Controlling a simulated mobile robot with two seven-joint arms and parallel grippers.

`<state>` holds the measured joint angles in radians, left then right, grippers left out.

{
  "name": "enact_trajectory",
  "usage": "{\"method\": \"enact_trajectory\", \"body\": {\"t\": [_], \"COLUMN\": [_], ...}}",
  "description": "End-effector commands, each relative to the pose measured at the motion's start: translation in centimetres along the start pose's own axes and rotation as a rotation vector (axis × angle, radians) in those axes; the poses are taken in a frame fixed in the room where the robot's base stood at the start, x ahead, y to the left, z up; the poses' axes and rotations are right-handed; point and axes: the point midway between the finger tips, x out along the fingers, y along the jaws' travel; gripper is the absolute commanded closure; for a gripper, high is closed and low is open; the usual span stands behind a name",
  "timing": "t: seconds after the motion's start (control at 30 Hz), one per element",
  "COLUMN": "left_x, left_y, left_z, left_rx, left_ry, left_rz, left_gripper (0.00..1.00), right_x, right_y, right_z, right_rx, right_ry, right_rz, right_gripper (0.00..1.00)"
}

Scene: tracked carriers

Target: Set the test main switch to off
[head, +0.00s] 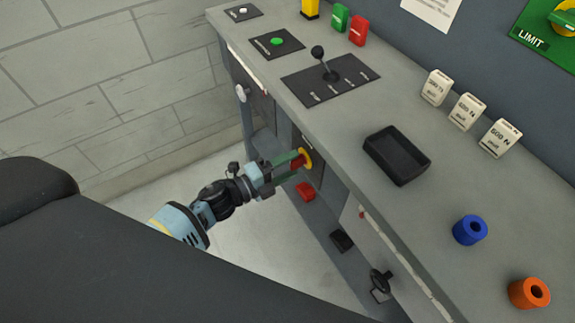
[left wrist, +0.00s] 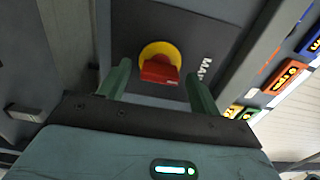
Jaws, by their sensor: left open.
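The main switch is a red knob on a round yellow plate (head: 307,158), on the front panel below the bench edge. In the left wrist view the red knob (left wrist: 160,70) has its bar lying roughly level across the yellow plate, beside a dark label partly reading "MA". My left gripper (head: 297,162) is at the switch, with its green fingers open. In the left wrist view the fingers stand left and right of the knob, with gaps visible; whether they reach its depth I cannot tell. My right gripper is not in view.
A red item (head: 306,191) sits below the switch. Open floor lies left of the bench.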

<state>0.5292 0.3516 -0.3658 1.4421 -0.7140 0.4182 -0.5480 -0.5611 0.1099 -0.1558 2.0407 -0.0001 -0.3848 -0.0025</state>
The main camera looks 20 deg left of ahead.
Motion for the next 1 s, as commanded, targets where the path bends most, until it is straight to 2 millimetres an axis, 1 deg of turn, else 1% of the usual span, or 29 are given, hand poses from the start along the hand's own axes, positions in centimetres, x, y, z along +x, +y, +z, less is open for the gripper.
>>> {"method": "enact_trajectory", "body": {"t": [0.07, 0.17, 0.4, 0.5, 0.6, 0.73, 1.0], "left_x": [-0.2, -1.1, -5.0, -6.3, -7.2, -7.8, -7.8], "left_y": [0.1, 0.1, 0.2, 0.1, 0.1, 0.0, 0.0], "left_z": [0.0, 0.0, 0.0, 0.0, 0.0, 0.0, 0.0], "left_rx": [0.0, -0.001, 0.0, -0.002, 0.0, 0.0, 0.0], "left_ry": [0.0, -0.001, -0.001, 0.0, 0.0, 0.0, 0.0], "left_rz": [0.001, 0.001, 0.004, 0.002, 0.001, 0.001, 0.0], "left_gripper": [0.36, 0.36, 0.36, 0.36, 0.36, 0.36, 0.36], "right_x": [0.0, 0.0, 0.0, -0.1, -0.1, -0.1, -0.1], "right_y": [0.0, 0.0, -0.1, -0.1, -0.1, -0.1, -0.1], "right_z": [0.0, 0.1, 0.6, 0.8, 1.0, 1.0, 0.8], "right_rx": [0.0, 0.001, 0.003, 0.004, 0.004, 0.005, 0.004], "right_ry": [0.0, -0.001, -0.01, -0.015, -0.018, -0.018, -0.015], "right_rz": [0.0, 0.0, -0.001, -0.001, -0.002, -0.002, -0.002], "right_gripper": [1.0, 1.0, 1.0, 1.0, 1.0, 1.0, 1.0]}}
